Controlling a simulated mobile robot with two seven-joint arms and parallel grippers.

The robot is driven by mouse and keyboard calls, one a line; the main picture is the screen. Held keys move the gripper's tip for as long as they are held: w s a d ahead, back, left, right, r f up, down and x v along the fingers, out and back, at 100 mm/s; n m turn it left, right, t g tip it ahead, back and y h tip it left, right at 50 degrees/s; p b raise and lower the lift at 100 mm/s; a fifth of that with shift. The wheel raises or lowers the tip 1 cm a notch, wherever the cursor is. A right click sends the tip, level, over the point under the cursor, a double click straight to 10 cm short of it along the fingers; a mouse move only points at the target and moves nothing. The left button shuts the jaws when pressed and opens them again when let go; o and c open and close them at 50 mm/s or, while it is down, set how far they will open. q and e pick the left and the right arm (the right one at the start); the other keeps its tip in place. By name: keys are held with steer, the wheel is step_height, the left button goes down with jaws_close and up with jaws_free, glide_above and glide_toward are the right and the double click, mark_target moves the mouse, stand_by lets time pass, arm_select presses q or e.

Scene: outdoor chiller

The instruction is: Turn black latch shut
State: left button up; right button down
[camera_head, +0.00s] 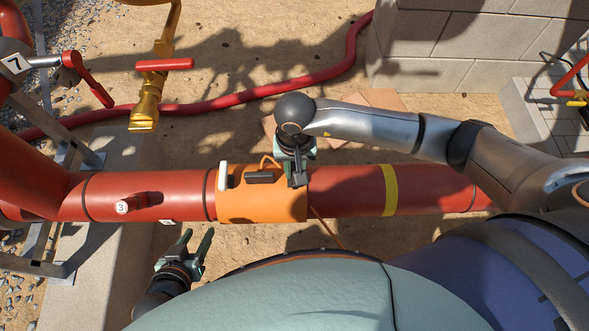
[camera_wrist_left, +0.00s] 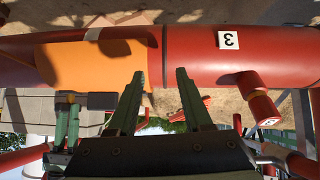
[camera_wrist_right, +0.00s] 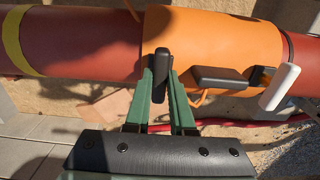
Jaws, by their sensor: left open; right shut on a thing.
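An orange sleeve (camera_head: 262,205) wraps the red pipe. My right gripper (camera_head: 297,172) comes over its right end in the head view. In the right wrist view its green fingers (camera_wrist_right: 161,78) are shut on an upright black latch (camera_wrist_right: 161,62). A second dark block (camera_wrist_right: 218,78) and a white lever (camera_wrist_right: 281,87) sit farther along the sleeve; the white lever also shows in the head view (camera_head: 223,175). My left gripper (camera_head: 197,247) is open and empty, below the pipe in the head view. In the left wrist view its fingers (camera_wrist_left: 158,88) are apart, in front of the sleeve.
A brass valve with a red handle (camera_head: 165,64) stands at upper left. A red hose (camera_head: 230,99) lies on sandy ground.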

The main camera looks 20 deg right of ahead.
steer(key=shift+s+f+b, duration=0.1)
steer(key=shift+f+b, duration=0.15)
steer(key=shift+b, duration=0.1)
stand_by(0.4)
steer(key=m, duration=0.3)
steer(key=shift+m, duration=0.4)
steer(key=m, duration=0.3)
steer(key=shift+m, duration=0.4)
steer(key=m, duration=0.5)
steer(key=shift+p, duration=0.35)
steer(key=m+p, duration=0.1)
steer(key=m, duration=0.4)
steer(key=c, duration=1.1)
jaws_free()
steer(key=o, duration=0.9)
steer(key=shift+r, duration=0.1)
